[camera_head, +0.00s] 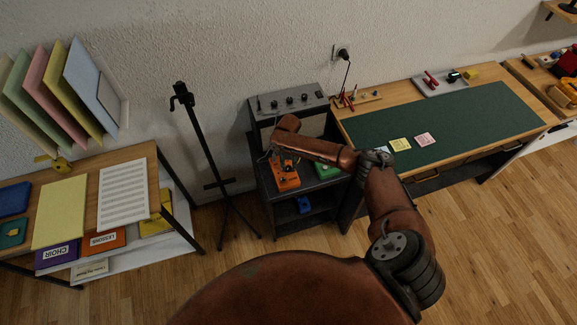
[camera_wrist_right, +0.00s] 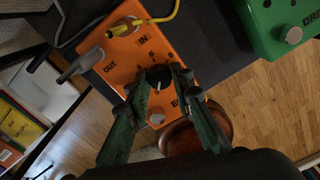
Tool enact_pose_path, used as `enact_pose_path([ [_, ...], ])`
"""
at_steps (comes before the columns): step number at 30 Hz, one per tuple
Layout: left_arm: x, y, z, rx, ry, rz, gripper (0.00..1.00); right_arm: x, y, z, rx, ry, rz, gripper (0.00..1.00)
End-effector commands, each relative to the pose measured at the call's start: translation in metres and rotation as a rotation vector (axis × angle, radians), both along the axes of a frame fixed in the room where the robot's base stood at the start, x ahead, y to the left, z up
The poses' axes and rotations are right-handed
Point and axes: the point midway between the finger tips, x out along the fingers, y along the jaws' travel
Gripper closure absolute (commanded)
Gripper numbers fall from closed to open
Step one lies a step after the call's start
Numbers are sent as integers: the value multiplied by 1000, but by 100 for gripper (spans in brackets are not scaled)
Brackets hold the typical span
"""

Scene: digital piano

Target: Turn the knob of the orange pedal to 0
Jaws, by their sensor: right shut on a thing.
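The orange pedal (camera_head: 287,181) sits on a dark shelf of the rack, below the grey unit. In the right wrist view the orange pedal (camera_wrist_right: 125,70) fills the middle, with "OUT" and "IN" printed on it. My right gripper (camera_wrist_right: 160,80) is shut on the knob, with one green finger on each side. In the head view my right gripper (camera_head: 273,154) is over the pedal and partly hidden by my arm. My left gripper is not in view.
A green pedal (camera_head: 327,171) stands right of the orange one. A yellow cable (camera_wrist_right: 150,22) and a grey plug (camera_wrist_right: 82,63) join the orange pedal. The grey unit (camera_head: 290,106) is above. A black stand (camera_head: 205,160) stands left of the rack.

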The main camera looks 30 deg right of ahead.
Motion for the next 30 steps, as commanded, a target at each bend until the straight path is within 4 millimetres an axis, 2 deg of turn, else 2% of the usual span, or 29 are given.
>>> enact_pose_path([
  [9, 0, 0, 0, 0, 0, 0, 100, 0, 0, 0, 1, -1, 0, 61],
  [19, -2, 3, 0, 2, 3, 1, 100, 1, 0, 5, 0, -1, -1, 61],
  [23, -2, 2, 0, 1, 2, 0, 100, 1, -1, 22, -1, -3, -1, 61],
  [30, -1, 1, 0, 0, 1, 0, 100, 2, 0, 73, 0, -4, 1, 61],
])
